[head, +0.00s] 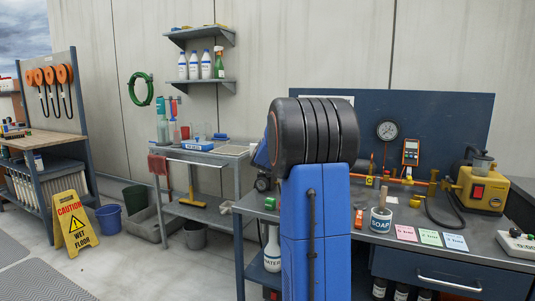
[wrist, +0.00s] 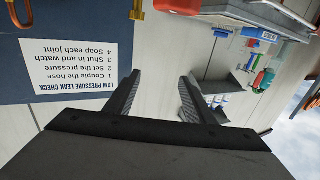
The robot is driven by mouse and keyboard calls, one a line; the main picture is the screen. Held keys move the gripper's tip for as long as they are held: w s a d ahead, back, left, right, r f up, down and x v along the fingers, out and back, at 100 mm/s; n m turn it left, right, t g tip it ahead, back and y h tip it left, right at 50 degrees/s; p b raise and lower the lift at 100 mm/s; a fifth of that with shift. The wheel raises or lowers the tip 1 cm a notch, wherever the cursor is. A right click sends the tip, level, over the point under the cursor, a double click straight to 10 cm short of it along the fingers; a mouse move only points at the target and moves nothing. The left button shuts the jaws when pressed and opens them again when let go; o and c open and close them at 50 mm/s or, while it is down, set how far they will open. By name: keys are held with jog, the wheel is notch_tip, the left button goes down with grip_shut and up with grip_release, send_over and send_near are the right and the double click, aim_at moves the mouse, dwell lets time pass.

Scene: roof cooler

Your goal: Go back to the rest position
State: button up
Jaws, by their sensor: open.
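My gripper (wrist: 159,80) shows in the wrist view with its two dark fingers spread apart and nothing between them. The wrist picture is upside down. Beyond the fingers are the pale wall panels, and a printed leak check sheet (wrist: 75,65) on a blue board (wrist: 30,85) is at the left. In the head view my blue and black arm stands folded upright in front of the workbench (head: 480,241). My gripper's fingers cannot be made out there, as the arm covers that area.
The workbench holds a soap pot (head: 381,219), coloured pressure cards (head: 430,237), a yellow pump (head: 482,188) and a gauge (head: 387,130). A grey trolley (head: 205,160) stands left of it. A yellow caution sign (head: 73,222) and blue bucket (head: 110,222) stand on the floor at left.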

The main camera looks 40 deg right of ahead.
jog(key=shift+r, duration=0.5)
jog(key=shift+a, duration=0.1)
jog(key=s+a+f+n+y, duration=0.2)
jog(key=s+a+f+y, duration=0.15)
jog(key=a, duration=0.85)
jog(key=s+a+f+n+g+y, duration=0.1)
jog(key=s+a+f+n+y, duration=0.3)
jog(key=a, duration=0.8)
jog(key=s+a+y, duration=0.3)
jog(key=s+a, duration=0.2)
jog(key=a, duration=0.6)
jog(key=s+a+f+n+g, duration=0.1)
jog(key=s+a+f, duration=0.4)
jog(key=s, duration=0.5)
jog(key=s+a+f+n+g+y, duration=0.1)
jog(key=s+a+f+g, duration=0.2)
jog(key=s, duration=0.8)
jog(key=s+a+f+n+g+y, duration=0.1)
jog(key=s+a+f+g, duration=0.2)
jog(key=s+a+f, duration=0.4)
jog(key=s+f, duration=0.2)
jog(key=s, duration=0.1)
jog(key=shift+s+a, duration=0.2)
jog(key=shift+s, duration=0.1)
